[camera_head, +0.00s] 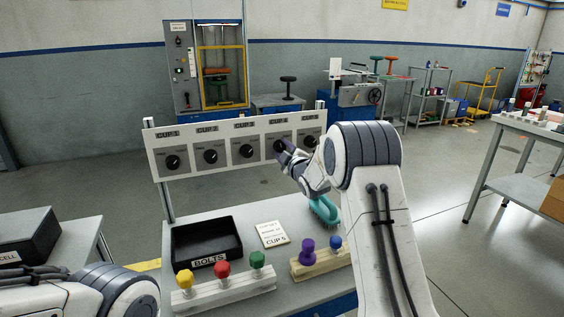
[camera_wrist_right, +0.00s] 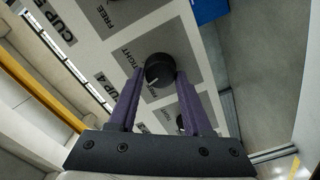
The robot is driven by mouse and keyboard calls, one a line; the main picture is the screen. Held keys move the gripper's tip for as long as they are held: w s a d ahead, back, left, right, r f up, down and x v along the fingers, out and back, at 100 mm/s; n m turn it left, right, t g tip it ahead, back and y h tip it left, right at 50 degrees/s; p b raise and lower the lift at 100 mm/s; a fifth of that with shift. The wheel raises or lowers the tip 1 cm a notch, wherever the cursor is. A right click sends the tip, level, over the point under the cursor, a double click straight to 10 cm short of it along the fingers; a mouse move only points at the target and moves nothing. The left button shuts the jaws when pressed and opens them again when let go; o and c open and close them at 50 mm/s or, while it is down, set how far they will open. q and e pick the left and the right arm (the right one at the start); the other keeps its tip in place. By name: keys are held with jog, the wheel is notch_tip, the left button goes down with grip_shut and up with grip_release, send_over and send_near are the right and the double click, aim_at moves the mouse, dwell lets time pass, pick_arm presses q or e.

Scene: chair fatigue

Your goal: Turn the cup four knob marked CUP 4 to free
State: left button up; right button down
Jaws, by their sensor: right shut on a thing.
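The white panel (camera_head: 200,135) stands upright at the back of the table with a row of knobs marked CUP 1 to CUP 5. The CUP 4 knob (camera_wrist_right: 160,69) is round and black on a grey plate, its pale mark pointing to the lower left in the wrist view. My right gripper (camera_head: 284,150) is at this knob and covers part of it in the head view. In the wrist view its two purple fingers (camera_wrist_right: 158,82) lie on either side of the knob and are shut on it. Part of my left arm shows at the lower left; its gripper is out of view.
The CUP 3 knob (camera_head: 246,150) and CUP 5 knob (camera_head: 309,142) sit close on either side. Below are a black BOLTS tray (camera_head: 238,250), a CUP 5 card (camera_head: 271,234), a teal handled thing (camera_head: 325,212) and wooden blocks with coloured knobs.

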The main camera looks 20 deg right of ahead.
jog(key=n+b, duration=0.2)
jog(key=b, duration=0.1)
jog(key=n+b, duration=0.2)
jog(key=b, duration=0.1)
jog(key=shift+a+f+n, duration=0.1)
jog(key=shift+f+n, duration=0.25)
jog(key=shift+n, duration=0.05)
jog(key=shift+r+n+b, duration=0.15)
jog(key=shift+n+b, duration=0.75)
jog(key=shift+b, duration=0.05)
jog(key=shift+c, duration=1.7)
grip_release()
jog(key=shift+s+r, duration=0.1)
jog(key=shift+s, duration=0.05)
jog(key=s, duration=1)
jog(key=shift+d, duration=0.2)
